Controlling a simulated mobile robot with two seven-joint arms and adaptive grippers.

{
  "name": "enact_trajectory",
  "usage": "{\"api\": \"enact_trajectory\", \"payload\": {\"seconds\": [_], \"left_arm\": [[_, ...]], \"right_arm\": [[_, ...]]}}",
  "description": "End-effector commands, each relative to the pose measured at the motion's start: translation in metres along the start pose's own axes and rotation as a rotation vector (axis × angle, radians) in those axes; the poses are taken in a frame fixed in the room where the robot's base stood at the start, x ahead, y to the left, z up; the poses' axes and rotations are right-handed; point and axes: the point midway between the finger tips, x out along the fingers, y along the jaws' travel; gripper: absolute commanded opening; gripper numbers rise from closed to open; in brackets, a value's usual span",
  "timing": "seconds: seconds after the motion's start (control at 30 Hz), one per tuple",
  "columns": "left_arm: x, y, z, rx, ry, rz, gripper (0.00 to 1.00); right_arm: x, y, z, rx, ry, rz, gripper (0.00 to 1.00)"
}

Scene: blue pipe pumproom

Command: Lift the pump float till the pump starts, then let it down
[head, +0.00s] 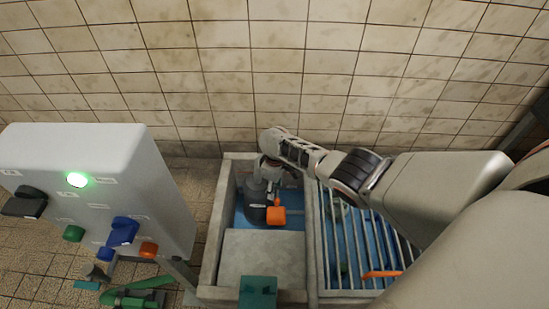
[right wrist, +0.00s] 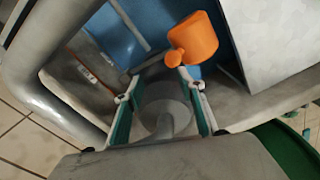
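The orange pump float (head: 276,216) hangs beside the dark grey pump (head: 255,208) in the blue-floored sump. It also shows in the right wrist view (right wrist: 196,38), just past my right fingertips. My right gripper (head: 272,180) reaches down into the sump from above, over the pump and close to the float. In the right wrist view its two teal-padded fingers stand apart, with a grey round body, seemingly the pump, behind the gap. The float is not between the pads; I cannot tell whether a fingertip touches it.
A grey control box (head: 100,175) with a lit green lamp (head: 77,180) and several knobs stands at left. A concrete slab (head: 262,257) covers the sump's front. A barred grate (head: 375,255) with an orange bar lies at right. A tiled wall closes the back.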

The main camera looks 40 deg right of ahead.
Motion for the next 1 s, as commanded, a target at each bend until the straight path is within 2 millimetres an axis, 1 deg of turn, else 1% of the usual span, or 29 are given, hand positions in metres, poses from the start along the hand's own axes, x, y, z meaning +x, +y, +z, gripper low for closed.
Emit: {"api": "enact_trajectory", "payload": {"seconds": [0.03, 0.4, 1.0], "left_arm": [[0.0, 0.0, -0.001, 0.0, 0.001, 0.0, 0.25], [0.0, -0.001, -0.006, 0.003, 0.011, -0.001, 0.25], [0.0, -0.001, -0.008, 0.002, 0.014, -0.003, 0.25]], "right_arm": [[0.0, 0.007, 0.008, -0.002, -0.018, 0.008, 0.35], [-0.019, 0.015, -0.002, -0.001, -0.008, 0.003, 0.35], [-0.021, 0.014, -0.004, -0.002, -0.005, 0.001, 0.35]]}}
